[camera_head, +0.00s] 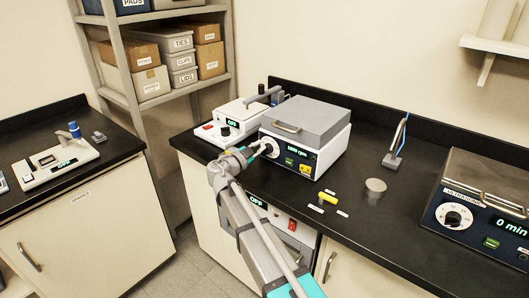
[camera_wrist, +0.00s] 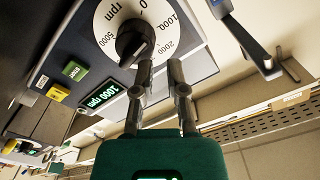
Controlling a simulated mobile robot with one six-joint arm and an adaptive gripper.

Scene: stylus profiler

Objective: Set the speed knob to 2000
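The speed knob (camera_wrist: 134,42) is black and sits on a white dial (camera_wrist: 104,22) marked 0, 1000, 2000 and 5000 rpm. The green display (camera_wrist: 102,96) beside it reads 1000 rpm. In the head view the machine (camera_head: 303,135) is a white and dark box with a grey lid, and its display (camera_head: 297,152) is lit. My gripper (camera_wrist: 160,66) has its two fingers apart with nothing clearly between them. The fingertips are just below and right of the knob in the wrist view; I cannot tell whether one touches it. In the head view my gripper (camera_head: 254,150) partly covers the dial.
A green button (camera_wrist: 75,71) and a yellow button (camera_wrist: 58,92) are on the same panel. A yellow-handled object (camera_head: 327,197) and a grey disc (camera_head: 375,185) are on the black counter to the right.

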